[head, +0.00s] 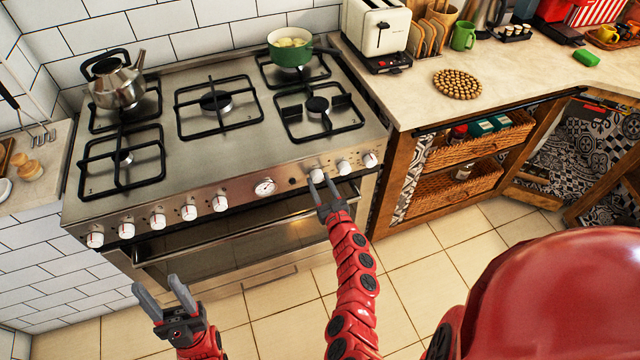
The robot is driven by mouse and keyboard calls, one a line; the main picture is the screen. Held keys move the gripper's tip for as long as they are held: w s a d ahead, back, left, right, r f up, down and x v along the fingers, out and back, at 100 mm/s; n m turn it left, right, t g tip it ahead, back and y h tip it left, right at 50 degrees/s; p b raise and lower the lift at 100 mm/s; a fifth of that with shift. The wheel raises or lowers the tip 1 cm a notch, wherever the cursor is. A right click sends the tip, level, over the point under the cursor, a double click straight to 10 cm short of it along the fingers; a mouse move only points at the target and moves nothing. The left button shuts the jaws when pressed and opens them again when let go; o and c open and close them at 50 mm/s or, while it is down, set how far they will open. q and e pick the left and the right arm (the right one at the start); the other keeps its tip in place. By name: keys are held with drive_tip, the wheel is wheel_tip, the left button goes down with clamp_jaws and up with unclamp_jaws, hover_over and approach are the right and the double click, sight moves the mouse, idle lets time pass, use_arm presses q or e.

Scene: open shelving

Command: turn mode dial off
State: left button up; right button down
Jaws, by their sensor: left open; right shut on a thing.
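The stove (215,130) has a steel front panel with a row of white dials. My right gripper (322,188) reaches up to the panel and is shut on a white dial (317,175), the first one right of the round gauge (265,187). The fingers partly hide this dial, and its marking is too small to read. Which dial is the mode dial cannot be told from labels. My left gripper (166,296) is open and empty, low in front of the stove and apart from it.
Two more dials (344,167) sit close to the right of the held one. The oven door handle (240,222) runs below the panel. A kettle (117,82) and a green pot (290,52) stand on the hob. The tiled floor (440,255) is clear.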

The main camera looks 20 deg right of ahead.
drive_tip(key=n+b, duration=0.4)
drive_tip(key=n, duration=0.1)
drive_tip(key=shift+f+n+b, duration=0.2)
drive_tip(key=shift+n+b, duration=0.1)
drive_tip(key=shift+b, duration=0.1)
drive_tip(key=n+b, duration=0.4)
drive_tip(key=n, duration=0.2)
drive_tip(key=shift+r+b, duration=0.1)
drive_tip(key=shift+b, duration=0.25)
drive_tip(key=n+b, duration=0.3)
drive_tip(key=n, duration=0.2)
drive_tip(key=shift+n, duration=0.4)
drive_tip(key=n+b, duration=0.2)
drive_tip(key=n, duration=0.1)
drive_tip(key=shift+r, duration=0.15)
drive_tip(key=shift+r+n+b, duration=0.1)
drive_tip(key=shift+n+b, duration=0.35)
drive_tip(key=shift+n, duration=0.95)
drive_tip(key=shift+c, duration=1.8)
unclamp_jaws()
